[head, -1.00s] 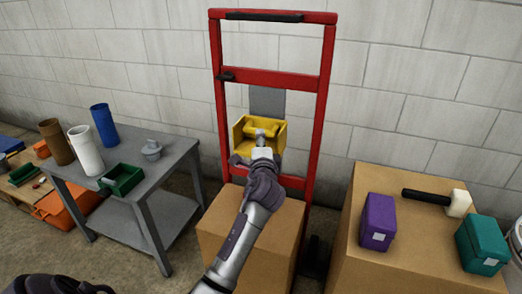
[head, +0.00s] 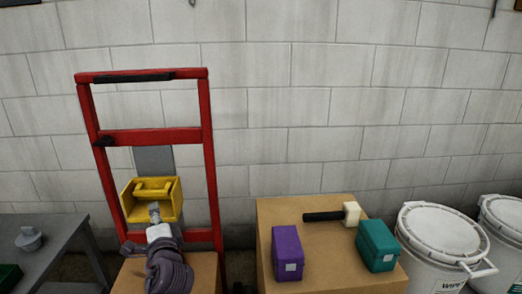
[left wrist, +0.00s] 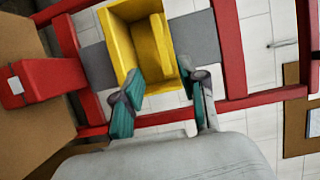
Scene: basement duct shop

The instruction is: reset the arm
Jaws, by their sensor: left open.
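My left gripper (head: 154,212) is in front of the yellow bin (head: 127,204) on the red hand truck (head: 208,150). In the left wrist view its two teal-padded fingers (left wrist: 160,105) are spread apart with nothing between them. The yellow bin (left wrist: 115,32) lies just beyond the fingertips there. A yellow piece (head: 153,184) shows inside the bin. Whether a finger touches the bin I cannot tell. My left forearm covers part of the cardboard box (head: 208,272) below. My right gripper is not in view.
A carton (head: 330,270) at right bears a purple box (head: 287,252), a teal box (head: 377,245) and a mallet (head: 330,215). White buckets (head: 440,232) stand farther right. A grey table (head: 50,240) is at left. A red box (left wrist: 45,82) shows in the left wrist view.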

